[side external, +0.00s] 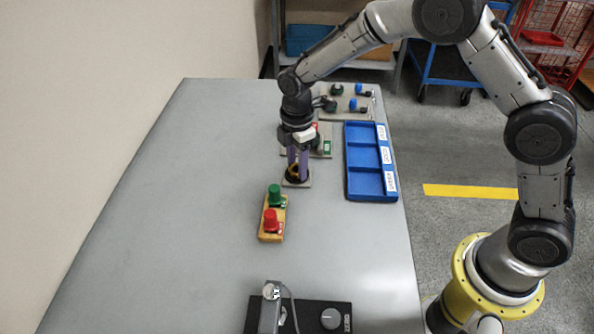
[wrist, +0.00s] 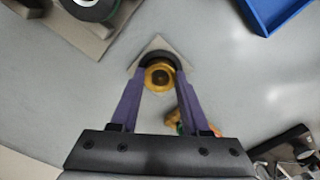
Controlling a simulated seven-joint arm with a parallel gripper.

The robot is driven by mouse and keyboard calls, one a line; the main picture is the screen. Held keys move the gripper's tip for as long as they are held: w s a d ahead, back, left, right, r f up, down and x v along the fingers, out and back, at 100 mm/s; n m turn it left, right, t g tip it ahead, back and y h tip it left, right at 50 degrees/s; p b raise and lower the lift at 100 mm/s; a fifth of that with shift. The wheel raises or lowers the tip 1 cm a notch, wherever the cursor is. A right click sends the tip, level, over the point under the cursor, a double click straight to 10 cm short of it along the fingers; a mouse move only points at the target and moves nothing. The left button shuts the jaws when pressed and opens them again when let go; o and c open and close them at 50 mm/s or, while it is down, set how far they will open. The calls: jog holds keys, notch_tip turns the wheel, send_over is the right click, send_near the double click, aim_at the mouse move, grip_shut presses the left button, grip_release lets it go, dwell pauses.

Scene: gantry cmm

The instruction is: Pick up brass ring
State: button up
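The brass ring (wrist: 160,78) shows in the wrist view between my two purple fingertips, in front of a dark curved part above a pale square plate (wrist: 157,44). In the side view the ring (side external: 293,171) is partly hidden by the fingers, low over the same plate (side external: 296,183). My gripper (side external: 298,174) points straight down there, its fingers apart with one on each side of the ring. In the wrist view the fingertips of my gripper (wrist: 160,72) lie close against the ring's edges. I cannot tell whether they press on it or whether it is lifted.
A wooden block (side external: 272,228) with a green and a red knob stands in front of the plate. A blue three-compartment tray (side external: 371,171) lies to the right. Boards with fittings (side external: 346,103) lie behind. A black control box (side external: 322,316) is at the front. The table's left side is clear.

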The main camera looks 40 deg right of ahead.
grip_shut()
jog(key=shift+r, duration=0.2)
